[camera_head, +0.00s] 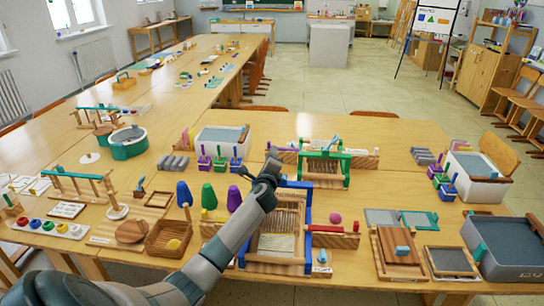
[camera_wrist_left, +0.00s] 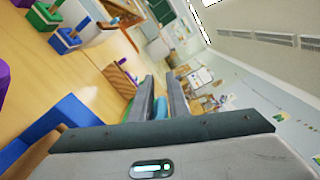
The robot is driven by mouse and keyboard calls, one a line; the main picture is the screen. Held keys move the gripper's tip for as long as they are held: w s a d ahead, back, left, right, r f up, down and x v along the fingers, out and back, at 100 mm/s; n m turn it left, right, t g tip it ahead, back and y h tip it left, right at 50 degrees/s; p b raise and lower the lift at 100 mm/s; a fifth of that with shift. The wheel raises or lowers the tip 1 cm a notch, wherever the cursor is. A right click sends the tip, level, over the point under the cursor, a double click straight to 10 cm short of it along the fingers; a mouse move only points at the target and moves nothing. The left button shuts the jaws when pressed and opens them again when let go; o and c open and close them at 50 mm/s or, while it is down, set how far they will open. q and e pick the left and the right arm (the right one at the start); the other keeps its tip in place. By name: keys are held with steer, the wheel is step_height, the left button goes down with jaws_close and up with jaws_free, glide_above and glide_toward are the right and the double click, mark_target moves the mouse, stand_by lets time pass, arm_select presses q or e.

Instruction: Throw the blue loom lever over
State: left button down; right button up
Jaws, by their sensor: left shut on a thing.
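The blue loom (camera_head: 308,245) stands on the near table, with a blue frame, pale warp threads and a wooden base. My left arm reaches across its left side from the lower left. My left gripper (camera_head: 270,168) is at the loom's upper back left corner. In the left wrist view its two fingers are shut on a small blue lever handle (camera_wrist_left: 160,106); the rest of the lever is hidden. A blue beam of the loom (camera_wrist_left: 75,118) shows at the left of that view. My right gripper is not in view.
A green-framed loom (camera_head: 346,170) stands just behind. Blue, green and purple cones (camera_head: 208,196) stand left of my forearm. Crowded trays and boxes surround the looms; bare table (camera_head: 400,135) lies behind.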

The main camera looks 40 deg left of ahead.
arm_select(q)
steer(key=c, duration=1.8)
jaws_free()
steer(key=shift+d+r, duration=0.15)
steer(key=shift+d, duration=0.1)
steer(key=shift+s+a, duration=0.1)
